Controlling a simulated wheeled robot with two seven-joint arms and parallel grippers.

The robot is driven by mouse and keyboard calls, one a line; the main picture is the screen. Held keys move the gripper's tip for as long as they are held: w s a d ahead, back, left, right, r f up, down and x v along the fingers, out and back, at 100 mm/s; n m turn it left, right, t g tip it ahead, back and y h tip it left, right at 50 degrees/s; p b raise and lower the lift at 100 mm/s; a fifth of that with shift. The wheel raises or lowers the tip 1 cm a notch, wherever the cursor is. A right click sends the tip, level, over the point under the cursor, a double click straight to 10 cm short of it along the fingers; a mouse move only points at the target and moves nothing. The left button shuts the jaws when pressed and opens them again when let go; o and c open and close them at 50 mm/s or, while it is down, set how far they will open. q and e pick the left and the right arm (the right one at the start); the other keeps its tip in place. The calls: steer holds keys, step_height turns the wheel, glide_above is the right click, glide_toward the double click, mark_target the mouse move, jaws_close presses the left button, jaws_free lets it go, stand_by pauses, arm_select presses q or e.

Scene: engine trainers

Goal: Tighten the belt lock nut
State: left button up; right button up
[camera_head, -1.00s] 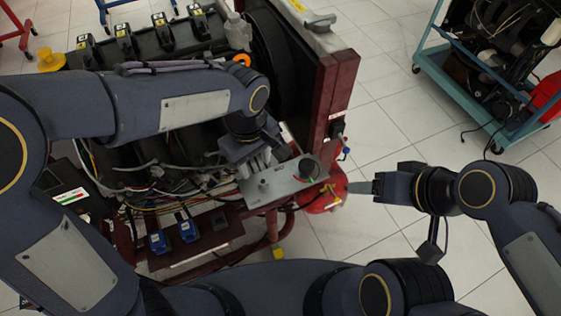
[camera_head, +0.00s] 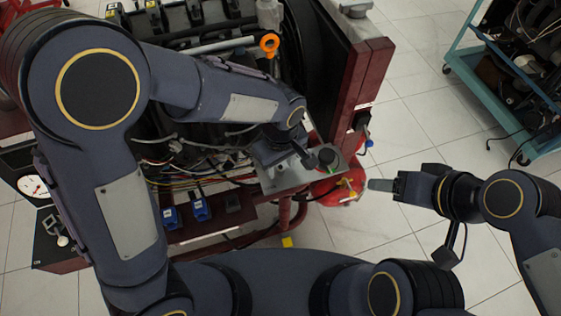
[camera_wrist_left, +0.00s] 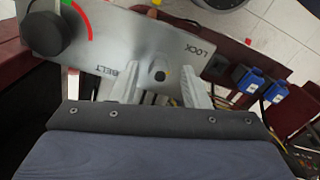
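The belt lock nut (camera_wrist_left: 160,75) is a small dark nut on a grey metal plate (camera_wrist_left: 125,45) marked BELT and LOCK. In the left wrist view my left gripper (camera_wrist_left: 161,90) is open, with one pale finger on each side of the nut. I cannot tell whether the fingers touch it. In the head view my left gripper (camera_head: 282,158) is over the plate (camera_head: 286,184), and hides the nut. My right gripper (camera_head: 372,185) is out over the floor to the right, apart from the plate. Its fingers are seen edge-on.
A black knob (camera_wrist_left: 47,36) beside a green and red arc stands on the plate near the nut. Blue connectors (camera_head: 200,209) are left of the plate. A dark red frame (camera_head: 355,75) rises behind. A teal cart (camera_head: 460,70) stands at the far right, with open floor between.

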arm_select(q)
jaws_close()
steer(key=shift+m, duration=0.3)
steer(key=m, duration=0.6)
steer(key=m+p, duration=0.1)
steer(key=m, duration=0.5)
steer(key=shift+m, duration=0.3)
steer(key=m, duration=0.3)
steer(key=shift+m, duration=0.3)
steer(key=m+p, duration=0.1)
steer(key=m, duration=0.2)
steer(key=shift+m, duration=0.3)
steer(key=m+p, duration=0.1)
steer(key=m, duration=0.5)
steer(key=shift+m+p, duration=0.3)
